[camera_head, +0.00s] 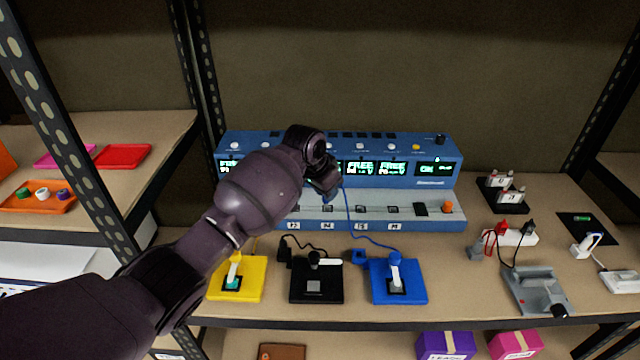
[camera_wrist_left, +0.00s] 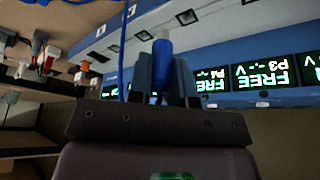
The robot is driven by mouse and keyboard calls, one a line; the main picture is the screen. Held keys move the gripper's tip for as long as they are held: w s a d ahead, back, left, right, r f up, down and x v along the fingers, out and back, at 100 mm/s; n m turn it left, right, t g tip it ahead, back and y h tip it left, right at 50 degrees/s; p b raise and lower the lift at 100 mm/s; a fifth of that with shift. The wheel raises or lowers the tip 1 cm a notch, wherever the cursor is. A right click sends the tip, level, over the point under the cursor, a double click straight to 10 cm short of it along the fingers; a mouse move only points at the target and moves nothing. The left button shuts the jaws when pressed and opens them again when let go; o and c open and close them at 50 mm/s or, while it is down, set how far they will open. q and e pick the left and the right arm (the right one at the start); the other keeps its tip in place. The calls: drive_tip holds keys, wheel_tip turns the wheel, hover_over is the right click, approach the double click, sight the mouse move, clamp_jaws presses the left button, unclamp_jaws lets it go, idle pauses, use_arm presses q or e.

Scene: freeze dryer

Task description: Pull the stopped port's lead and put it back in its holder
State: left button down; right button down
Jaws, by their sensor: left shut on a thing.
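The blue instrument (camera_head: 440,172) stands at the back of the bench with a row of green displays, several reading FREE. Its lower front ledge (camera_head: 430,225) carries a row of dark square ports with small labels. My left gripper (camera_head: 328,186) is in front of the displays, above the ledge. It is shut on a blue lead plug (camera_wrist_left: 162,68), clear in the left wrist view. The blue cord (camera_head: 352,222) hangs from the gripper towards the blue holder (camera_head: 415,290). A yellow holder (camera_head: 255,285) and a black holder (camera_head: 325,297) stand to its left. My right gripper is not in view.
My left arm covers the instrument's left front. A grey device (camera_head: 535,290) with red and black leads, white plugs (camera_head: 585,243) and a small rack (camera_head: 503,193) stand at right. Shelf uprights frame both sides. Coloured trays (camera_head: 122,156) lie on the left shelf.

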use_arm(q)
drive_tip(key=s+d+p, duration=0.5)
drive_tip(key=s+d, duration=0.1)
drive_tip(key=d, duration=0.2)
drive_tip(key=shift+s+d, duration=0.25)
drive_tip(key=shift+s, duration=0.05)
idle(0.6)
drive_tip(key=shift+f, duration=0.15)
wheel_tip(320, 180, down, 3)
drive_tip(key=shift+f+b, duration=0.2)
drive_tip(key=shift+b, duration=0.15)
idle(0.4)
